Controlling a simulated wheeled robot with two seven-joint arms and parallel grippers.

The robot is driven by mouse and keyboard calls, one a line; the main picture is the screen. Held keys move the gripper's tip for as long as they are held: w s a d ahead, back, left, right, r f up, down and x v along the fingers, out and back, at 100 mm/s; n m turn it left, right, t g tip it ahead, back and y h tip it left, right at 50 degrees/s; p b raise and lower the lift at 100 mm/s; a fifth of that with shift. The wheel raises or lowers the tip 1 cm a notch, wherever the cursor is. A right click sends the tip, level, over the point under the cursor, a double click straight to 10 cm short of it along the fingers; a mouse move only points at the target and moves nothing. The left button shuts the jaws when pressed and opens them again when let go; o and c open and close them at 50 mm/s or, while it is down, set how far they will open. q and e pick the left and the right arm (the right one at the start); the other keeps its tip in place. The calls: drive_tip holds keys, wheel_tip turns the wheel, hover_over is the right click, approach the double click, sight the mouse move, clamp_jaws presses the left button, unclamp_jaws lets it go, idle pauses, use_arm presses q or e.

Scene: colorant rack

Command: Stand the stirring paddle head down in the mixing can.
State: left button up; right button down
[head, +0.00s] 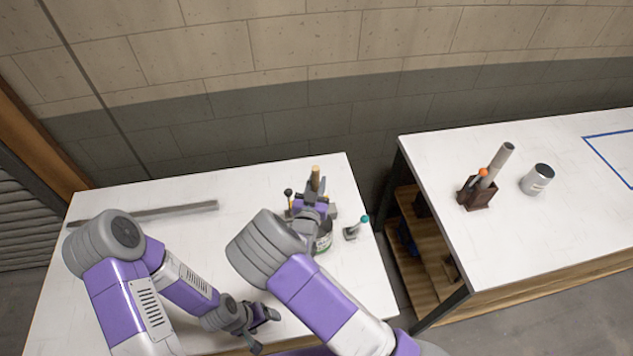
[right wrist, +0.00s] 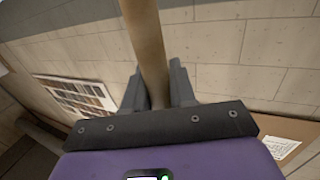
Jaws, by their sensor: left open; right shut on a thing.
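My right gripper (head: 315,188) is at the back of the left table, shut on a wooden stick (head: 316,172), which looks like the paddle's handle. In the right wrist view the stick (right wrist: 147,45) runs between the two fingers (right wrist: 156,90). The paddle's head is hidden in both views. A can with a dark and pale label (head: 325,242) is partly hidden behind my right wrist; I cannot tell whether the paddle is in it. A silver can with a dark top (head: 537,180) stands on the right table. My left gripper (head: 265,329) is open and empty over the left table's front.
Small dark-topped (head: 288,193) and teal-topped (head: 364,219) items stand near my right gripper. A long grey bar (head: 175,209) lies at the back left. A brown holder (head: 478,194) with tools stands on the right table (head: 520,235). A gap separates the tables.

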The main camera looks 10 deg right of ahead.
use_arm(q)
drive_tip(key=shift+f+b, duration=2.45)
drive_tip(key=shift+f, duration=0.05)
use_arm(e)
wheel_tip(320, 180, down, 10)
drive_tip(key=shift+r, duration=0.2)
drive_tip(key=c, duration=0.8)
unclamp_jaws()
drive_tip(key=shift+c, duration=0.2)
use_arm(q)
drive_tip(key=shift+f, duration=0.25)
use_arm(e)
drive_tip(key=v, duration=0.7)
drive_tip(key=shift+s, duration=0.3)
drive_tip(key=shift+a, duration=0.15)
